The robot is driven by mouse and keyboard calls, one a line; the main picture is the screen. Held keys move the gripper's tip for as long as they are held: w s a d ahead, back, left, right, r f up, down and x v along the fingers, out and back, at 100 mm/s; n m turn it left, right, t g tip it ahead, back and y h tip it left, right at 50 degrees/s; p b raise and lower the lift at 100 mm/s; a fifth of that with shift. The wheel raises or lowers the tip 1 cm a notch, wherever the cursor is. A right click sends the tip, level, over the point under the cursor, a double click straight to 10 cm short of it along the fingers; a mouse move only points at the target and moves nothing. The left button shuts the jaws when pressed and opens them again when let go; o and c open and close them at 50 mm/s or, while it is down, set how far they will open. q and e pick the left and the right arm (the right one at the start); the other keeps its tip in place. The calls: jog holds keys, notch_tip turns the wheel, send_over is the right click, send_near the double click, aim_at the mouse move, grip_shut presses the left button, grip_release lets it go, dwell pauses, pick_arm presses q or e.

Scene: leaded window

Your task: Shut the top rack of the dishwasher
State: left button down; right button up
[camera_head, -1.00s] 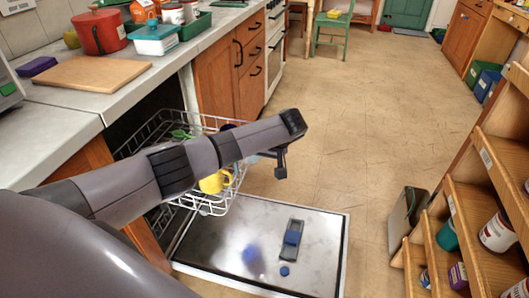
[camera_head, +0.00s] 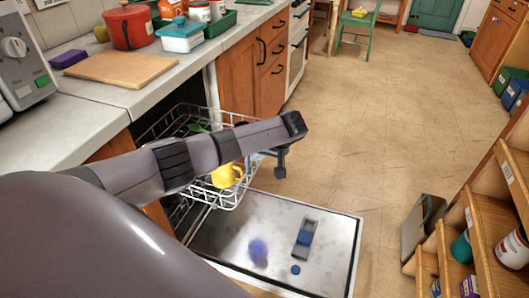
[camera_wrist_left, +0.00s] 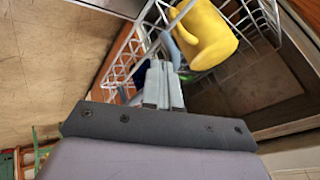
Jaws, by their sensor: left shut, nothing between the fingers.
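The top rack (camera_head: 236,200) of the dishwasher is a white wire basket, pulled out over the lowered dishwasher door (camera_head: 338,268). A yellow mug (camera_head: 227,176) stands in its front part; a green item lies farther back. My left gripper (camera_head: 256,157) is at the rack's outer end, beside the mug, partly hidden by my wrist. In the left wrist view, the gripper (camera_wrist_left: 163,72) has its fingers together and empty, close to the rack's wires (camera_wrist_left: 128,52), with the yellow mug (camera_wrist_left: 208,38) just beyond to the right. Whether the fingers touch the wires I cannot tell. My right gripper is out of view.
A blue and grey dispenser (camera_head: 304,238) is set in the open door. The counter (camera_head: 75,125) above holds a cutting board (camera_head: 122,69) and a red pot (camera_head: 127,27). Wooden shelves (camera_head: 482,215) stand at right.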

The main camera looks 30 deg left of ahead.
pick_arm(q)
jog(key=s+a+p, duration=0.1)
jog(key=a, duration=0.2)
jog(key=s+a+p, duration=0.1)
jog(key=a, duration=0.3)
jog(key=s+a+p, duration=0.1)
jog(key=a, duration=0.3)
jog(key=shift+a+r+p, duration=0.1)
jog(key=shift+p, duration=0.2)
jog(key=s+a+b, duration=0.1)
jog(key=s+a, duration=0.2)
jog(key=a, duration=1.1)
jog(key=shift+s+a+b, duration=0.15)
jog(key=shift+a+b, duration=0.15)
jog(key=shift+a, duration=0.05)
jog(key=shift+d, duration=0.1)
